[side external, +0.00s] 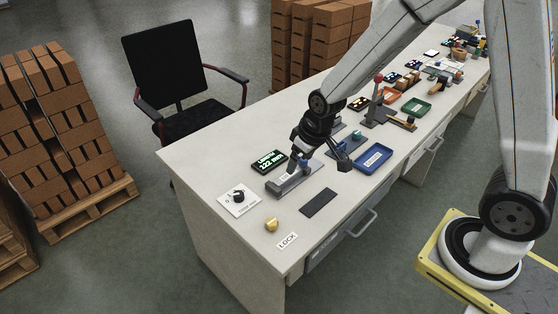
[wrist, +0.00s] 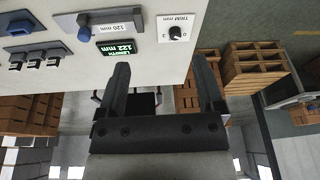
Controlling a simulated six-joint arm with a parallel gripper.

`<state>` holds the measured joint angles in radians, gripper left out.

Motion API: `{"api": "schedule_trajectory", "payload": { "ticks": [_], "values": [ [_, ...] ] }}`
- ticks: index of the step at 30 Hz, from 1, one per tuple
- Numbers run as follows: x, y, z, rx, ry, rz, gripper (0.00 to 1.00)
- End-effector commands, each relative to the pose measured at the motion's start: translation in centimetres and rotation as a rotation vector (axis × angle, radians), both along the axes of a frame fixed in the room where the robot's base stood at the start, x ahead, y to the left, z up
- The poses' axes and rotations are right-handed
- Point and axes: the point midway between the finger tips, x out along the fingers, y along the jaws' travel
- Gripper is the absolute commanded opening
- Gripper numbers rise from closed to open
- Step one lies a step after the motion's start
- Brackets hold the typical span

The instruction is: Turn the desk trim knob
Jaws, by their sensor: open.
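The trim knob (side external: 238,196) is a dark knob on a white plate near the left end of the desk. It also shows in the wrist view (wrist: 175,33), at the upper right, on its labelled plate. My gripper (side external: 347,157) is above the desk, to the right of the knob and well apart from it. In the wrist view its two dark fingers (wrist: 161,65) are spread with nothing between them. A lit length display (side external: 269,161) reads 122 mm and also shows in the wrist view (wrist: 116,46).
A grey slide with a blue part (side external: 304,165) lies near the display. A brass knob (side external: 271,224), a dark pad (side external: 318,203) and a blue tray (side external: 373,158) are on the desk (side external: 215,150). A chair (side external: 170,80) and brick pallets (side external: 70,140) stand beyond it.

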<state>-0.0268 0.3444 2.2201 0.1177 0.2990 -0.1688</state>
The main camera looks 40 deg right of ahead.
Motion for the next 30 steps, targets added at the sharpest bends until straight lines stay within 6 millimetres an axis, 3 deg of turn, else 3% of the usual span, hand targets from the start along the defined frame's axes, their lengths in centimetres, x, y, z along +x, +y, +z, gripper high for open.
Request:
{"api": "schedule_trajectory", "payload": {
  "ticks": [6,18,24,30],
  "values": [
    [5.1,1.0,-2.9,0.005,-0.022,0.043,0.86],
    [12.7,2.9,-9.5,0.007,-0.072,0.118,0.86],
    [15.4,3.7,-13.0,0.006,-0.096,0.149,0.86],
    [16.7,4.2,-15.1,0.003,-0.109,0.167,0.86]
  ]
}}
